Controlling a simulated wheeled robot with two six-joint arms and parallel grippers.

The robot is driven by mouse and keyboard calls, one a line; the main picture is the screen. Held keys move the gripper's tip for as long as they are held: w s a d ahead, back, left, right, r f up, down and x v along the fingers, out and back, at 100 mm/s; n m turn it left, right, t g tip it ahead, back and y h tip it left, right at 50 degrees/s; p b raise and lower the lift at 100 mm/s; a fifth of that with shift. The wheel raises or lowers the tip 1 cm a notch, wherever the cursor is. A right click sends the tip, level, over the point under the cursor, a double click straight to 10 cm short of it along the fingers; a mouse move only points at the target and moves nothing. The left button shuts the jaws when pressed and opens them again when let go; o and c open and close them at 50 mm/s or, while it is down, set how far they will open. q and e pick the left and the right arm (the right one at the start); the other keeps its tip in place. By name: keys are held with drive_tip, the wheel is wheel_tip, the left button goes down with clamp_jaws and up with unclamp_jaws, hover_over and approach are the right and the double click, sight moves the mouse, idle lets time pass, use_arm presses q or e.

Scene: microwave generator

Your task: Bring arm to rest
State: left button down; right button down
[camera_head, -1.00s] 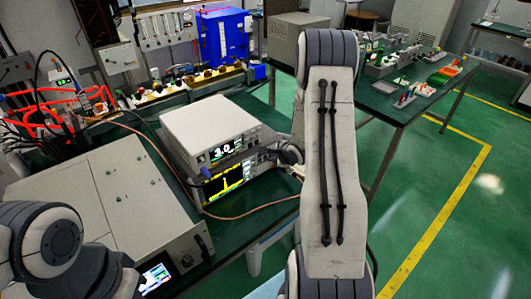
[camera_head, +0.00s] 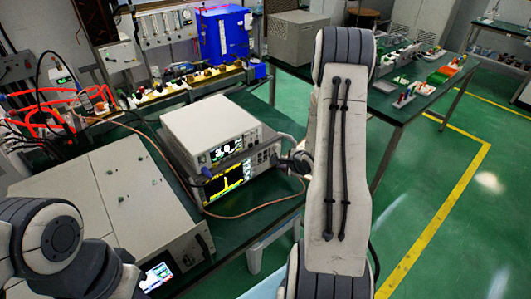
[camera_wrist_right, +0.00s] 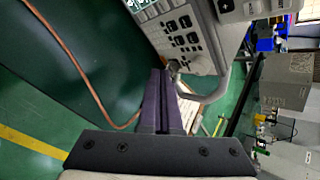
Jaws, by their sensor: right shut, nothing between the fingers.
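My right arm rises through the middle of the head view. Its gripper (camera_head: 297,163) shows small and partly hidden behind the forearm, close to the right end of the stacked instruments. In the right wrist view the two dark fingers (camera_wrist_right: 160,78) are together with nothing held. They point at the front panel's edge and its grey handle (camera_wrist_right: 208,90); I cannot tell whether they touch. The white upper instrument (camera_head: 207,128) sits on another one with a lit yellow trace screen (camera_head: 225,183). My left arm shows at the lower left, but its gripper is not visible.
A large beige box (camera_head: 105,195) stands left of the instruments on the green bench. A brown cable (camera_head: 245,211) crosses the bench front. A second table (camera_head: 400,106) with small parts stands at the back right. Green floor (camera_head: 470,215) is open on the right.

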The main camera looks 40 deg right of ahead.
idle(0.6)
drive_tip(key=s+a+r+n+g, duration=0.1)
drive_tip(key=a+r+n+g, duration=0.1)
drive_tip(key=a+r+n, duration=0.75)
drive_tip(key=s+a+r+n+g, duration=0.2)
drive_tip(key=a+n, duration=0.5)
drive_tip(key=a, duration=0.8)
drive_tip(key=s+a+r+n+g, duration=0.1)
drive_tip(key=s+a+r+n, duration=0.1)
drive_tip(key=s+a+n, duration=0.2)
drive_tip(key=s+a+r+n+g+y, duration=0.1)
drive_tip(key=s+a+n, duration=0.4)
drive_tip(key=s, duration=0.6)
drive_tip(key=s+a+r+n+g+y, duration=0.1)
drive_tip(key=s+a+r+n+g, duration=0.2)
drive_tip(key=s+n, duration=0.4)
drive_tip(key=shift+s+a+r, duration=0.25)
drive_tip(key=shift+s+a, duration=0.1)
drive_tip(key=shift+a, duration=0.3)
